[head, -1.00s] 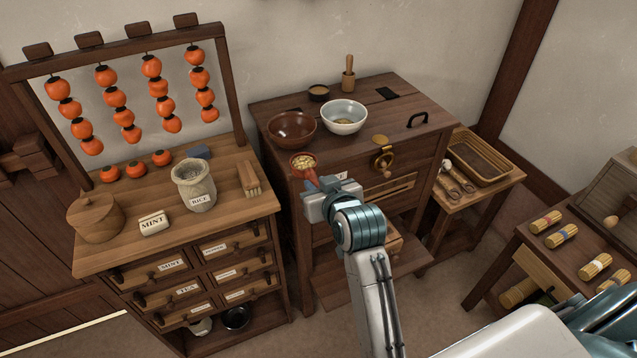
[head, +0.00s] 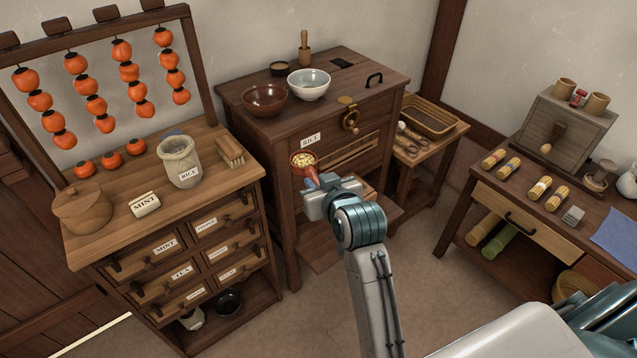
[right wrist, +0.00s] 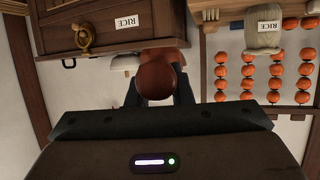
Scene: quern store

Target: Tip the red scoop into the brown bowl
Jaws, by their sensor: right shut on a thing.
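The red scoop (head: 311,176) holds pale yellow pieces and looks about level. My right gripper (head: 318,187) is shut on its handle, in front of the wooden cabinet. In the right wrist view the scoop's underside (right wrist: 157,76) sits between the fingers. The brown bowl (head: 264,102) stands upright on the cabinet top at its left front, and looks empty. The scoop is below and right of it in the head picture, apart from it. I cannot pick the brown bowl out in the right wrist view. My left gripper is not in view.
A white bowl (head: 309,88) stands right beside the brown one on the cabinet (head: 360,97). A small dark bowl (head: 280,69) and a wooden pestle (head: 304,48) are behind. A rice sack (head: 180,165) stands on the left chest. Floor shows to the right of the cabinet.

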